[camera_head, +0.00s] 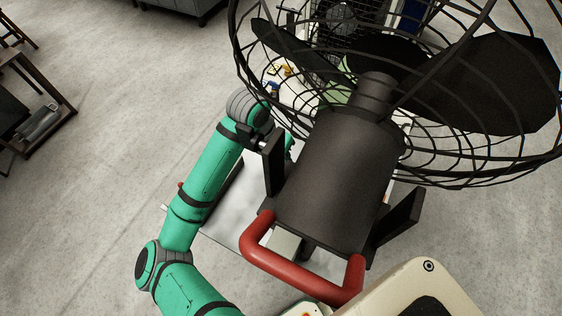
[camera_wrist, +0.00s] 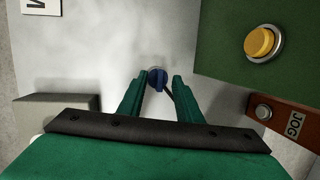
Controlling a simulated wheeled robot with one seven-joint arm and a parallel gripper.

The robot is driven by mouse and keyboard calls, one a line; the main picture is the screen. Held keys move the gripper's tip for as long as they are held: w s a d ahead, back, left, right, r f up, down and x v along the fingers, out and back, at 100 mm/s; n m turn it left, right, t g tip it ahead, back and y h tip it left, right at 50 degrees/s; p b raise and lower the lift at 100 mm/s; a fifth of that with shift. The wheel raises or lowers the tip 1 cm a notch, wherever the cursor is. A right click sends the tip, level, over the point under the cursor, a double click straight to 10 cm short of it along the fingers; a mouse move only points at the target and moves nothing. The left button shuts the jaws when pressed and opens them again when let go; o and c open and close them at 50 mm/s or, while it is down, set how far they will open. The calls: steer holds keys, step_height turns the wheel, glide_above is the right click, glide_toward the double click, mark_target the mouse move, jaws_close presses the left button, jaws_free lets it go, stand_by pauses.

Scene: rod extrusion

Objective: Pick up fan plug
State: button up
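A small dark-blue round piece, which looks like the fan plug (camera_wrist: 157,78), shows in the wrist view on a pale grey surface. My gripper (camera_wrist: 162,80) has its two green fingers apart. The blue piece appears between the fingertips, closer to the left one; I cannot tell whether it touches. A thin dark line, maybe a cord, runs from it toward the right finger. In the head view the large black fan (camera_head: 335,180) with a red handle hides my gripper and the plug; my green arm reaches in behind it.
In the wrist view, a green panel with a yellow button (camera_wrist: 259,41) stands at the right, with a brown JOG panel (camera_wrist: 283,122) below it. A grey block (camera_wrist: 55,105) lies at the left. The head view shows open floor (camera_head: 90,200) left of my arm.

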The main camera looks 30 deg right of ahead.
jaws_close()
steer(key=shift+r, duration=0.1)
